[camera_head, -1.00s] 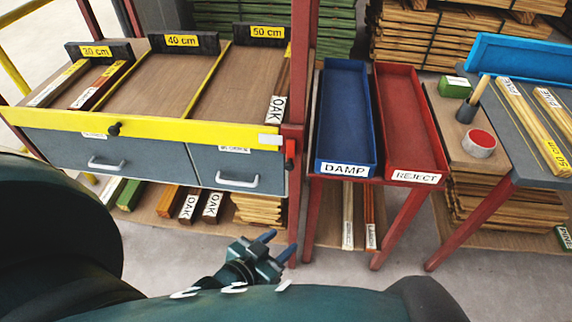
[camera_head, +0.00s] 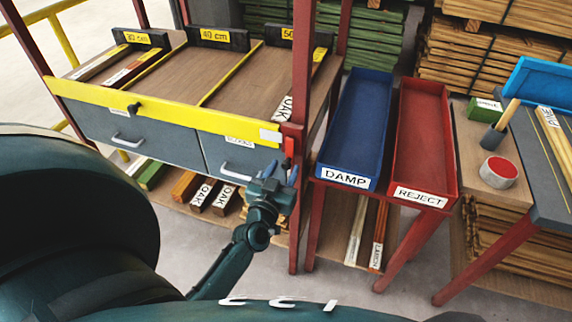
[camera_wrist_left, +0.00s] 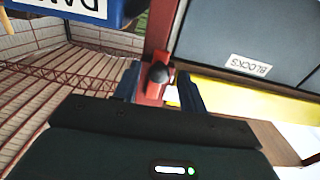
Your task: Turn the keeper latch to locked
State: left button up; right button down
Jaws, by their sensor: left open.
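The keeper latch (camera_head: 289,147) is a small red piece at the right end of the yellow rail, on the red post. In the left wrist view a dark round knob (camera_wrist_left: 158,72) shows in front of red metal, between the fingertips; it looks like part of the latch. My left gripper (camera_head: 282,174) is open, just below the latch in the head view, its fingers pointing at it. In the left wrist view the fingers (camera_wrist_left: 160,84) stand either side of the knob; I cannot tell whether they touch it. My right gripper is not in view.
The yellow rail (camera_head: 190,119) runs above two grey drawers with handles, one labelled BLOCKS (camera_wrist_left: 249,67). A black knob (camera_head: 133,109) sits on the rail. The blue DAMP tray (camera_head: 355,125) and red REJECT tray (camera_head: 422,140) stand right of the post. Wood pieces lie on the lower shelf.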

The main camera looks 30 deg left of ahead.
aim_at(288, 155)
pick_arm(q)
jog(key=shift+x, duration=1.2)
jog(key=shift+c, duration=0.5)
grip_shut()
